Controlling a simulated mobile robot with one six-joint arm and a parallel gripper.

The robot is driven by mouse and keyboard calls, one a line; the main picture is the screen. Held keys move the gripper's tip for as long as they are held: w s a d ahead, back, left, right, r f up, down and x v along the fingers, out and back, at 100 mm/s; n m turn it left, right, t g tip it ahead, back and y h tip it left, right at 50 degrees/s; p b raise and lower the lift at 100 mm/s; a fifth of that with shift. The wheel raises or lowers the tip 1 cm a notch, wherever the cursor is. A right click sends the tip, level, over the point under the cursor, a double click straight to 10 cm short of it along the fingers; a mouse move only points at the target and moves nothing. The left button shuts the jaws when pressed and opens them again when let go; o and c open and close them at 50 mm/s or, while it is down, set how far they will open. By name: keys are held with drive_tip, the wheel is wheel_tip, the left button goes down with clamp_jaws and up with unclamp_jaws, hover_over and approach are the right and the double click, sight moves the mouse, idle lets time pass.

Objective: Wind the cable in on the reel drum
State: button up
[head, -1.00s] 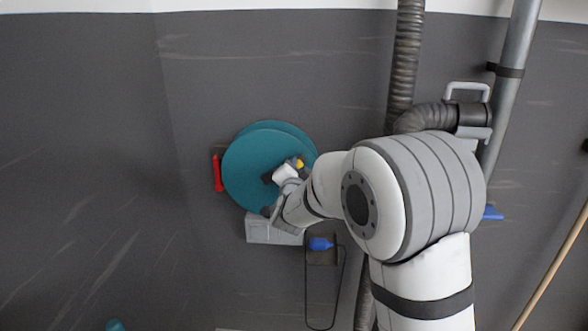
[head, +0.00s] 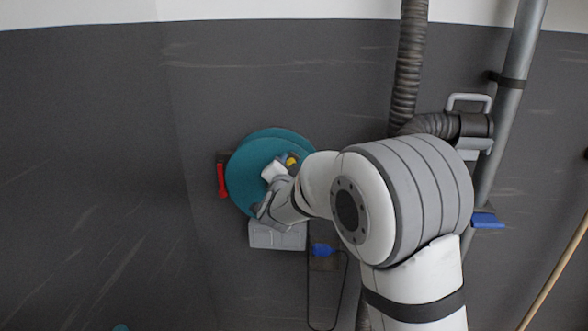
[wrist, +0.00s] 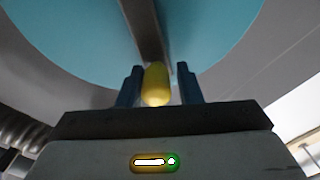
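The reel drum is a teal disc (head: 245,185) on the dark wall, left of my arm; its lower face fills the top of the wrist view (wrist: 90,40). A grey crank bar (wrist: 148,30) crosses the disc and ends at a yellow knob (wrist: 156,82). The knob also shows in the head view (head: 291,160). My gripper (wrist: 160,85) has one dark finger on each side of the knob and appears shut on it, with a thin gap at the right. A thin dark cable (head: 309,290) hangs in a loop below, near a blue plug (head: 322,250).
A red lever (head: 222,181) sits left of the drum and a grey box (head: 278,236) below it. A ribbed hose (head: 408,60), a metal pipe (head: 512,95) and a blue-topped bracket (head: 487,220) are at the right. The wall at far left is clear.

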drive_tip(key=shift+a+r, duration=0.1)
drive_tip(key=shift+a, duration=0.05)
drive_tip(key=a+p, duration=0.1)
drive_tip(key=a, duration=0.1)
drive_tip(key=a+r, duration=0.1)
drive_tip(key=a, duration=0.1)
drive_tip(key=shift+a+r+p, duration=0.2)
drive_tip(key=shift+a+p, duration=0.05)
drive_tip(key=shift+p, duration=0.1)
drive_tip(key=shift+d, duration=0.1)
drive_tip(key=shift+w+a+f, duration=0.1)
drive_tip(key=shift+a+f, duration=0.1)
drive_tip(key=shift+a, duration=1)
drive_tip(key=shift+w+a+f, duration=0.1)
drive_tip(key=shift+a+f, duration=0.1)
drive_tip(key=shift+a, duration=1)
drive_tip(key=a+f, duration=0.1)
drive_tip(key=a, duration=0.1)
drive_tip(key=a+f, duration=0.1)
drive_tip(key=a, duration=0.1)
drive_tip(key=shift+f, duration=0.3)
drive_tip(key=shift+d+r, duration=0.1)
